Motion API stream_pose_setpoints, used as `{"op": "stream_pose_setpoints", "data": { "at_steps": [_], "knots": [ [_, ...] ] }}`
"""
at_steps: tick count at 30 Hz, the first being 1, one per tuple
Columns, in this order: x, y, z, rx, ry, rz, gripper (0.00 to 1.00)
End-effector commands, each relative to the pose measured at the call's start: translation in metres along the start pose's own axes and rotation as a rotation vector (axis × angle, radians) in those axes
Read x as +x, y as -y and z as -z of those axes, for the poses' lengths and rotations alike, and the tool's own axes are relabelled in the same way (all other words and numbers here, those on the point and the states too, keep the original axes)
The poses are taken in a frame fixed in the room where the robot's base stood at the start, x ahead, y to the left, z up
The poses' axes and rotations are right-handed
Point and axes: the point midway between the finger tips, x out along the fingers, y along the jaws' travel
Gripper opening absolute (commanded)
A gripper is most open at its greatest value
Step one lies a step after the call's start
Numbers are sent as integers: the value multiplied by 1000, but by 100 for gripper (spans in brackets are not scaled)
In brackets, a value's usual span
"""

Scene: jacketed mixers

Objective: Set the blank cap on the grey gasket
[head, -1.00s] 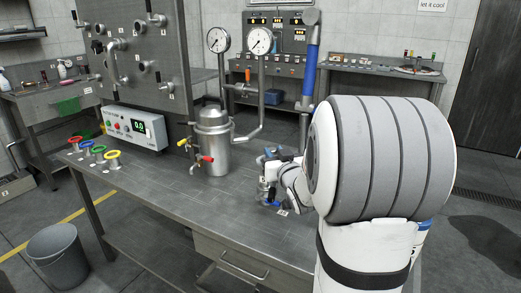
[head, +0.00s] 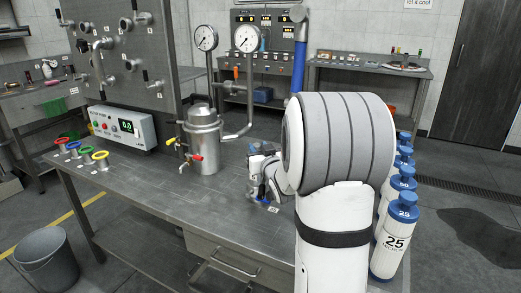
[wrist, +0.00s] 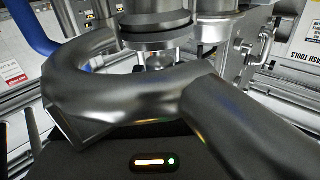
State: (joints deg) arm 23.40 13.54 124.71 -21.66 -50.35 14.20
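My gripper (head: 260,185) is low over the right part of the steel bench, partly behind my own arm. In the wrist view a dark, curved, glossy form crosses the picture close to the camera; I cannot tell whether it is my fingers or a held piece. Just beyond it a round dark flanged piece (wrist: 155,30) stands over small metal posts. I cannot tell whether it is the blank cap or the grey gasket, or whether my gripper touches it. In the head view several coloured rings (head: 99,156) stand at the bench's left end; I make out no grey one.
A steel vessel (head: 203,140) with red and yellow valve handles stands mid-bench below two gauges (head: 247,38). A control box (head: 122,127) is left of it. Blue-capped cylinders (head: 394,240) stand at right. The bench front (head: 150,190) is clear.

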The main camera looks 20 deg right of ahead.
Motion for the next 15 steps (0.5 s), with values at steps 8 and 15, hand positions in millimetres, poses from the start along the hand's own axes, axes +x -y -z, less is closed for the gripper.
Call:
{"op": "stream_pose_setpoints", "data": {
  "at_steps": [8,15],
  "knots": [
    [0,0,0,0,0,-1,48],
    [0,-1,3,0,0,-1,48]
  ]
}}
